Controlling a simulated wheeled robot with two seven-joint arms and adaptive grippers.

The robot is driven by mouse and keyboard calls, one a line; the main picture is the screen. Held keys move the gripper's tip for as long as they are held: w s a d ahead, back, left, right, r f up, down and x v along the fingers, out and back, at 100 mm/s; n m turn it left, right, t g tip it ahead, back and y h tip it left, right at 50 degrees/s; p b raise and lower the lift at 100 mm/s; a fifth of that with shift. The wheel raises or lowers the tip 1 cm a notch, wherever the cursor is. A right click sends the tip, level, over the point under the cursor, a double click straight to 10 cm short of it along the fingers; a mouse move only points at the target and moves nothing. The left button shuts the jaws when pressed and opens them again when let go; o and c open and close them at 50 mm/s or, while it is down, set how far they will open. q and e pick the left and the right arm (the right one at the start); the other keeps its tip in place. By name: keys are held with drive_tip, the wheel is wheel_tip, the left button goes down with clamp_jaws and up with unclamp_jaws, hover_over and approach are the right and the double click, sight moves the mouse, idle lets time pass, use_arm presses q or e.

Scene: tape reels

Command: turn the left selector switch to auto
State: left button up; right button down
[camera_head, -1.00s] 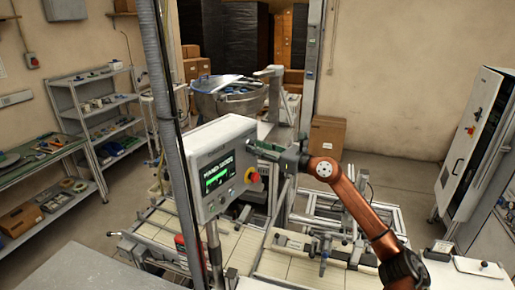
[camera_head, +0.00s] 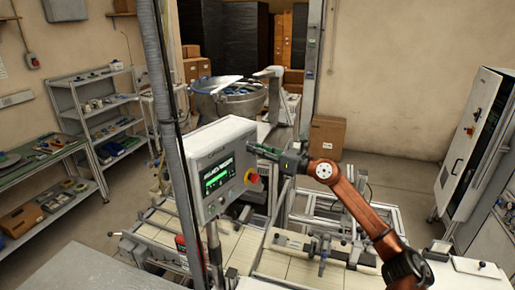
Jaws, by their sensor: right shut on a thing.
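A grey control panel box (camera_head: 225,168) stands on a post, with a green-lit screen (camera_head: 217,177) and a red button on a yellow base (camera_head: 251,176). My right gripper (camera_head: 257,150) reaches in from the right to the panel's upper right edge. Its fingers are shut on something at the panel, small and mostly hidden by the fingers. I cannot make out the left selector switch or its position. My left gripper is not in view.
A grey vertical pole (camera_head: 172,120) stands close in front of the panel's left side. Conveyor frames (camera_head: 290,255) lie below. A round metal bowl (camera_head: 228,98) is behind. Shelves (camera_head: 100,110) line the left, and an open white cabinet (camera_head: 477,140) stands at the right.

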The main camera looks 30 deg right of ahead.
drive_tip(key=shift+d+r+m+p, duration=0.1)
drive_tip(key=shift+r+m+p, duration=0.1)
drive_tip(key=shift+m+p, duration=2.3)
drive_tip(key=shift+r+m+p, duration=0.2)
drive_tip(key=shift+m+p, duration=1.35)
drive_tip(key=shift+m, duration=1.75)
drive_tip(key=c, duration=2.1)
unclamp_jaws()
drive_tip(key=o, duration=0.3)
drive_tip(key=shift+f, duration=0.15)
drive_tip(key=shift+o, duration=0.6)
